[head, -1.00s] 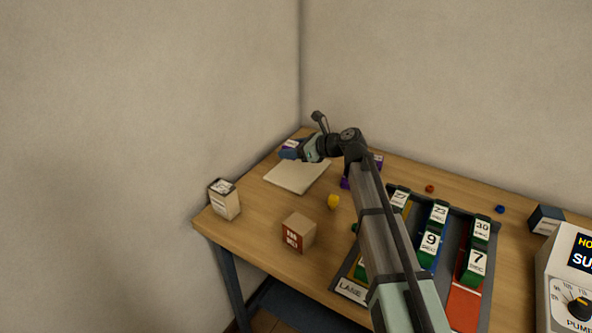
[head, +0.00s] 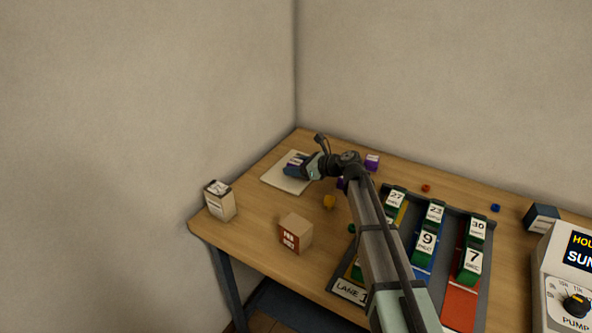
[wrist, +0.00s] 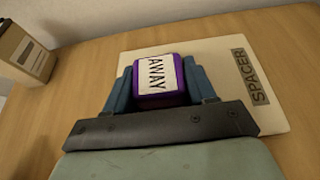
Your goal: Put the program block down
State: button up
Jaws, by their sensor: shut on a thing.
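The program block is a purple block with a white label reading "AWAY" (wrist: 173,98). It sits between the two blue fingers of my gripper (wrist: 160,84), which is shut on it. In the wrist view the block is over the cream pad marked "SPACER" (wrist: 215,58); I cannot tell whether it touches the pad. In the head view my gripper (head: 294,171) is over the pad (head: 272,181), at the table's back left, and hides much of the block.
Two other purple blocks stand near my arm, one of them behind it (head: 372,162). A yellow piece (head: 329,201), a brown box (head: 295,232) and a cream carton (head: 220,200) are on the table (head: 255,215). A lane rack (head: 400,262) with numbered green blocks is at right.

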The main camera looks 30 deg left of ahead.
jog(key=shift+f, duration=0.7)
jog(key=shift+f, duration=0.15)
jog(key=o, duration=1.1)
jog(key=shift+d+r, duration=0.15)
jog(key=shift+r, duration=0.1)
jog(key=v, duration=1.1)
jog(key=shift+d+r, duration=0.1)
jog(key=shift+d, duration=0.25)
